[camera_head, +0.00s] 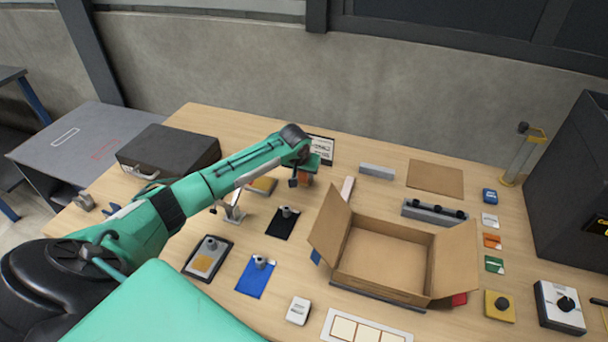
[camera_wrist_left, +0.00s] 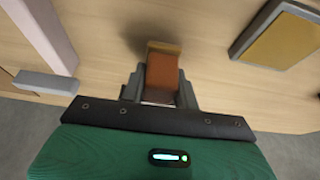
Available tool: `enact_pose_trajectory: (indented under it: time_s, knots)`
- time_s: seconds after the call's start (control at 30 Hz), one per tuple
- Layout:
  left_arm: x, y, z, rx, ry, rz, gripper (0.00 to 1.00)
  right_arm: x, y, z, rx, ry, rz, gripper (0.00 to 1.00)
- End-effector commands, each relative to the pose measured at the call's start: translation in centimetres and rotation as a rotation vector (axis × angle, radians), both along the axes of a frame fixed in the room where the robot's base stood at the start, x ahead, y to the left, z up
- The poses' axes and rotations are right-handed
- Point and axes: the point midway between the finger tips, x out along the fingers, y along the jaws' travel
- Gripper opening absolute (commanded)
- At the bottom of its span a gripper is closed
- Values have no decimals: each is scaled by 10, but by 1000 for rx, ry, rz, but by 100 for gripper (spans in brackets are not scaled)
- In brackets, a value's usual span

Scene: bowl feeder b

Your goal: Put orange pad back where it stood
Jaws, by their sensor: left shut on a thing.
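The orange pad (camera_head: 304,179) is a small orange-brown block with a yellowish end, at the back middle of the wooden table. My left gripper (camera_head: 302,172) is shut on it. In the left wrist view the orange pad (camera_wrist_left: 162,73) sits between the two grey fingers of my left gripper (camera_wrist_left: 160,88), its free end pointing away from the palm. A dark shadow lies on the table just beyond that end. I cannot tell whether the pad touches the table. My right gripper is not in view.
An open cardboard box (camera_head: 385,258) stands in front right. A brown mat (camera_head: 435,179) lies behind it. A dark case (camera_head: 168,150) stands left.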

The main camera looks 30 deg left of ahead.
Motion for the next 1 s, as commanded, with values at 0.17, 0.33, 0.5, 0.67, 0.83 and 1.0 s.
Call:
enact_pose_trajectory:
  time_s: [0.17, 0.33, 0.5, 0.67, 0.83, 1.0]
  knots:
    - [0, -1, -15, 0, 1, 0, 2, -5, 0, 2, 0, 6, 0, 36]
    - [0, 0, -15, 0, 0, 0, 2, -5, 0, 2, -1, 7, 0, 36]
    - [0, -1, -18, -1, 1, 0, 2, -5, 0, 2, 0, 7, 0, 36]
    - [0, 0, -18, 0, 1, 0, 52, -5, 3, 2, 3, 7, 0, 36]
    - [0, 0, -18, 0, 1, 0, 52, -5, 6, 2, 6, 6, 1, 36]
    - [-1, 0, -12, 1, -1, -1, 52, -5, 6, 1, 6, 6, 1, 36]
